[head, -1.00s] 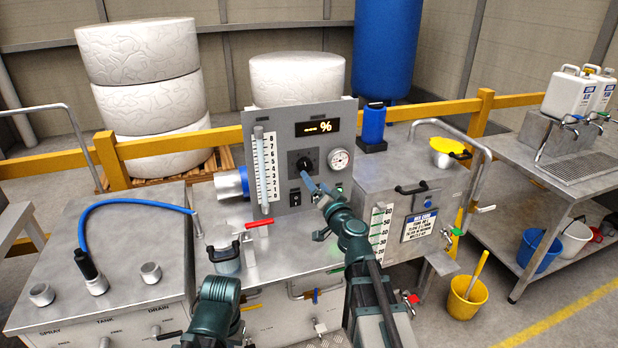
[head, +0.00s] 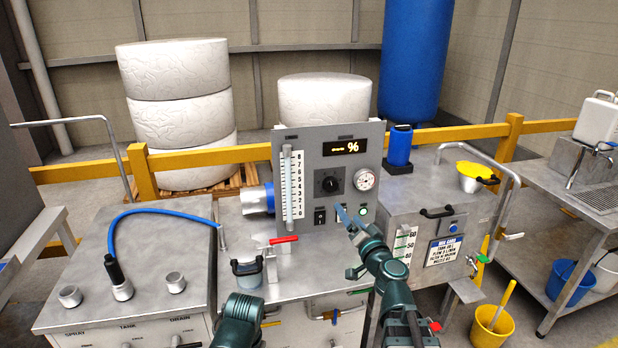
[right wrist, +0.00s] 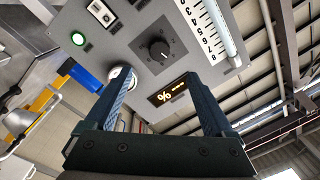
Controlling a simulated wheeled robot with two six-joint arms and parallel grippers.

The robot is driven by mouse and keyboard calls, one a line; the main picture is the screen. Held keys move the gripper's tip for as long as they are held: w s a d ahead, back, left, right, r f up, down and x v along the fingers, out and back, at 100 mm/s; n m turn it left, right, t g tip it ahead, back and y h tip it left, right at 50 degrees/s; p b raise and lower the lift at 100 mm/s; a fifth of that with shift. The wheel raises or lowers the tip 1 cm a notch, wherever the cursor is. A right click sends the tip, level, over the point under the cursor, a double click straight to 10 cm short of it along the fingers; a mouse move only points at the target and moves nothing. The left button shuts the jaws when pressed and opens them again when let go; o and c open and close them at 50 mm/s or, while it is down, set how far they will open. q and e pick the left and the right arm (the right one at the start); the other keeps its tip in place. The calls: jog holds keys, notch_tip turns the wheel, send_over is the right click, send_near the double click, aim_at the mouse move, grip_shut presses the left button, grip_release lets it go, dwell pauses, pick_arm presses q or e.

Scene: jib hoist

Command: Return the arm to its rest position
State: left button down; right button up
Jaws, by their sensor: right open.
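My right gripper (head: 346,214) is open and empty in front of the grey control panel (head: 310,150), low and a little right of the black knob (head: 330,184). The right wrist view shows its two fingers (right wrist: 155,95) spread apart, with the knob (right wrist: 159,50) beyond them and nothing between them. The panel appears upside down there, with its lit % display (right wrist: 168,90). My left arm (head: 237,320) shows only in part at the bottom of the head view; its gripper is not visible.
A jar with a black handle (head: 248,274) and a red-handled valve (head: 283,240) stand near my left arm. A blue hose (head: 150,212) lies on the left bench. A steel tank (head: 405,200) with a rail and a yellow bucket (head: 492,325) are at right.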

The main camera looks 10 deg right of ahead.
jog(key=s+a+f+n+g+y, duration=0.3)
jog(key=a+f+n+g, duration=0.15)
jog(key=a, duration=0.25)
jog(key=s+a+f+n+g+y, duration=0.2)
jog(key=a+f+n+g+y, duration=0.1)
jog(key=a+f, duration=0.35)
jog(key=s+d+f+g+h, duration=0.5)
jog(key=s+f+g+h, duration=0.4)
jog(key=s+f, duration=0.4)
jog(key=s+a+r+n+g+p, duration=0.2)
jog(key=s+a+r, duration=0.4)
jog(key=a, duration=0.4)
jog(key=s+n+p, duration=0.1)
jog(key=p, duration=0.1)
jog(key=shift+p, duration=0.35)
jog(key=shift+s+n, duration=0.1)
jog(key=shift+n, duration=0.15)
